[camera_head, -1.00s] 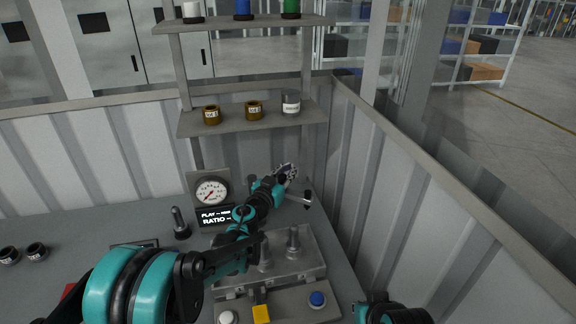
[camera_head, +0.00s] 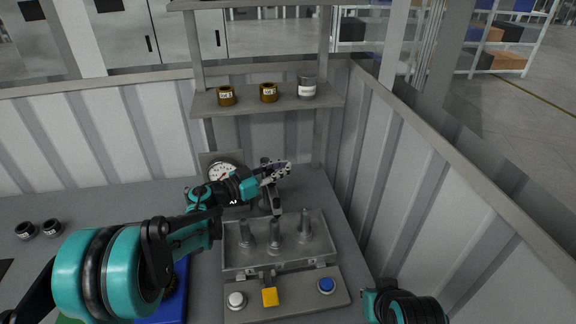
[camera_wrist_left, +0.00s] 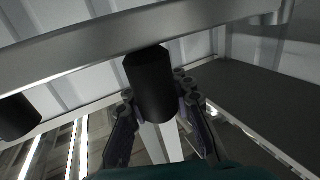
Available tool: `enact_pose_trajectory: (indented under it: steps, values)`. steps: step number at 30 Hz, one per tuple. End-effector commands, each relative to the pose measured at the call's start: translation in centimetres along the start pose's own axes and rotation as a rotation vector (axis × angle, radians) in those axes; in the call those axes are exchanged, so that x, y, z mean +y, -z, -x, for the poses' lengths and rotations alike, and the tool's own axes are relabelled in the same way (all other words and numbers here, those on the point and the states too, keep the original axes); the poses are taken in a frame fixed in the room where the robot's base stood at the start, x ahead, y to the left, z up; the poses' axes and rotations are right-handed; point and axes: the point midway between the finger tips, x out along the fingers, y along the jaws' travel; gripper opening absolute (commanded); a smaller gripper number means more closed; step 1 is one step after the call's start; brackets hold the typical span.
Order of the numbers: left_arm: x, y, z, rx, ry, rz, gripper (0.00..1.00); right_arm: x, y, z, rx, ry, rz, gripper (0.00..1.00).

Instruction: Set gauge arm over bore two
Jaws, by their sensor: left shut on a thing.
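A grey block (camera_head: 235,258) stands on the bench with three upright metal posts. The gauge arm (camera_head: 275,202), a grey bar, hangs over the block's rear with its end by the top of the middle post (camera_head: 275,232). I cannot tell whether it is exactly over that bore. My left gripper (camera_head: 281,170) is shut on the gauge arm's black knob. In the left wrist view the dark knob (camera_wrist_left: 153,90) sits between the fingers, under a pale bar (camera_wrist_left: 120,38). The dial gauge (camera_head: 221,171) is partly hidden behind my left arm.
A base with a white button (camera_head: 236,300), yellow block (camera_head: 270,296) and blue button (camera_head: 326,285) lies in front. A shelf (camera_head: 240,107) with two brown rings and a grey jar stands behind. Corrugated walls close the back and right. Two dark rings (camera_head: 38,229) lie left.

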Motion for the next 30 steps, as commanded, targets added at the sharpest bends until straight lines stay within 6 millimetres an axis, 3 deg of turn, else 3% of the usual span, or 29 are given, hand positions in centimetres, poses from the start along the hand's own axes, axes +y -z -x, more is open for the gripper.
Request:
enact_pose_trajectory:
  steps: [1,20,21,23,30]
  values:
    - [1.10,-0.47,0.17,-0.008,-0.023,-0.001,0.00,0.00,-0.07,-0.09,0.000,0.000,0.000,0.00]
    - [1.33,-0.48,0.70,-0.010,-0.028,-0.001,0.00,0.00,-0.09,-0.13,0.000,0.000,0.000,0.00]
    - [1.33,-0.48,0.70,-0.010,-0.028,-0.001,0.24,0.00,-0.09,-0.13,0.000,0.000,0.000,0.00]
    - [1.32,-0.48,0.70,-0.009,-0.028,-0.001,0.40,0.00,-0.08,-0.13,0.000,0.000,0.000,0.00]
    - [1.05,-0.30,0.75,-0.005,-0.024,-0.001,0.42,0.00,-0.06,-0.09,0.000,0.000,0.000,0.00]
